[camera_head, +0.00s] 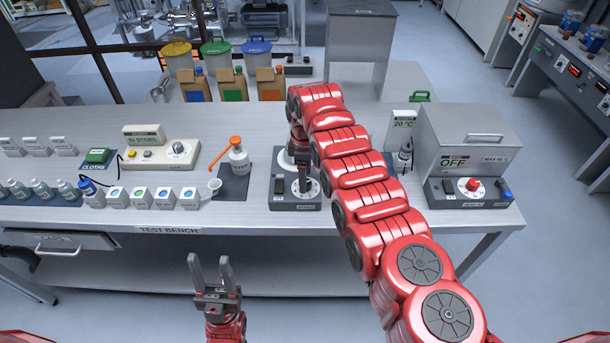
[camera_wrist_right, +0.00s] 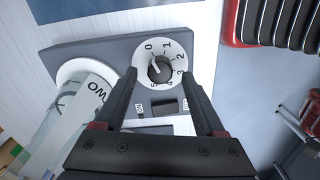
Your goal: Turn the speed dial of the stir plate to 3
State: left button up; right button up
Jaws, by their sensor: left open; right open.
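The knob's white mark points at about 0. My right gripper (camera_head: 303,178) is open over the dial, its fingertips on either side of the knob; I cannot tell whether they touch it. My left gripper (camera_head: 214,272) is open and empty in front of the bench.
A vessel with lettering (camera_wrist_right: 84,104) stands on the plate beside the dial. A white bottle with an orange top (camera_head: 239,160) is to the left. A grey box with a red knob (camera_head: 472,185) stands to the right. Several small labelled boxes line the front left.

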jog(key=shift+f, duration=0.6)
grip_shut()
